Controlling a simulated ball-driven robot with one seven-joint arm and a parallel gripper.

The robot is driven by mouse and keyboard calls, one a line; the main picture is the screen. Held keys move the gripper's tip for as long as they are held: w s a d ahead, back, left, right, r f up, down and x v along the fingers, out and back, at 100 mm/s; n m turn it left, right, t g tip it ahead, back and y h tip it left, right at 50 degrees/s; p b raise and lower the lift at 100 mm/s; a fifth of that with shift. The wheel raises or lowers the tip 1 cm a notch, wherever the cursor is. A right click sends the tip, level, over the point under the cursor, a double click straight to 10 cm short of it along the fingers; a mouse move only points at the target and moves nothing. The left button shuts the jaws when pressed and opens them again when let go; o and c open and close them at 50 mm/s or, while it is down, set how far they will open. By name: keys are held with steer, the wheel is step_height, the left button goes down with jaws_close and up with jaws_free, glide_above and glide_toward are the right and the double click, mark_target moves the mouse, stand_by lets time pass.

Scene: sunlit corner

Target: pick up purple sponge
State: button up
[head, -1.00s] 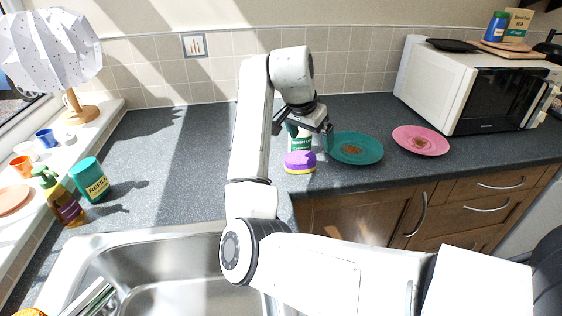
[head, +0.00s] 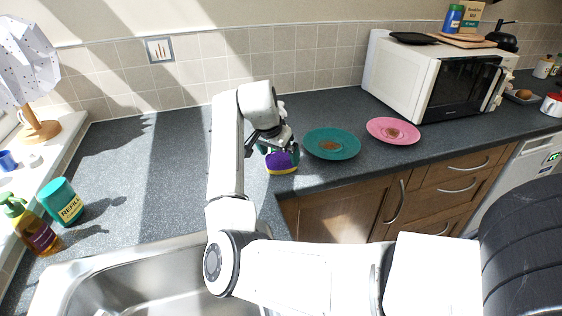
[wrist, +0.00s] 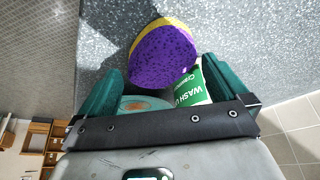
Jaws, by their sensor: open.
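The purple sponge (head: 281,161) with a yellow layer lies on the dark worktop near its front edge. In the wrist view the sponge (wrist: 163,58) lies ahead between the two teal fingers, with a gap on each side. My gripper (head: 279,153) is open just above and around the sponge in the head view. In the wrist view my gripper (wrist: 163,72) holds nothing. Whether a finger touches the sponge cannot be told.
A white and green washing-up bottle (wrist: 194,84) stands close beside the sponge. A teal plate (head: 332,144) and a pink plate (head: 393,131) lie to the right, before a microwave (head: 431,82). The sink (head: 150,283) is at front left. The worktop at left is mostly clear.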

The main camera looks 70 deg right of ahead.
steer(key=shift+x, duration=1.15)
steer(key=c, duration=0.7)
steer(key=shift+c, duration=0.2)
steer(key=shift+r, duration=0.15)
steer(key=shift+r, duration=0.6)
steer(key=s+r+b, duration=0.1)
steer(key=s+r, duration=1)
steer(key=s, duration=0.3)
steer(key=shift+d+r, duration=0.3)
steer(key=shift+d, duration=0.1)
